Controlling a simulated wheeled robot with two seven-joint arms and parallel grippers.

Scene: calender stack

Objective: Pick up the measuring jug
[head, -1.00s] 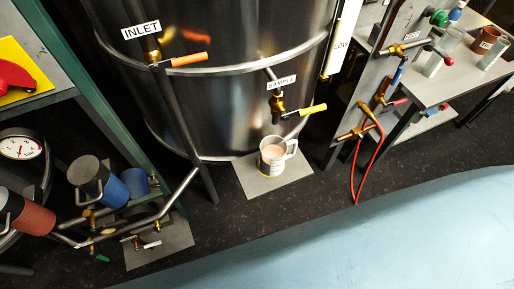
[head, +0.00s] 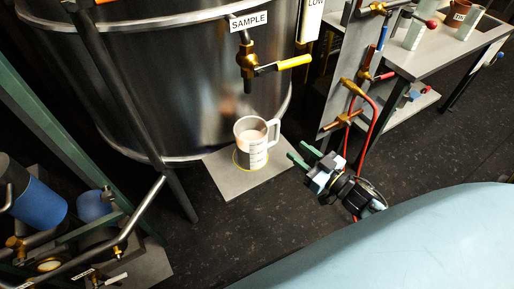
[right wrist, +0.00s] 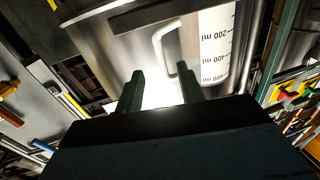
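The measuring jug (head: 251,145) is a light, translucent cup with a white scale and pale pinkish contents. It stands upright on a grey plate (head: 228,187) under the sample tap, its handle toward the right. My right gripper (head: 296,156) is open and empty, just right of the jug, with its green fingers pointing at the handle. In the right wrist view the jug's scale (right wrist: 217,45) and handle (right wrist: 168,48) show ahead of the two spread fingers (right wrist: 160,90). The handle looks apart from the fingers. My left gripper is not in view.
The sample tap (head: 250,66) with a yellow lever hangs from the large steel tank (head: 170,75) above the jug. A grey panel with brass valves and a red hose (head: 371,125) stands to the right. Pipes and blue cylinders (head: 40,203) crowd the lower left.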

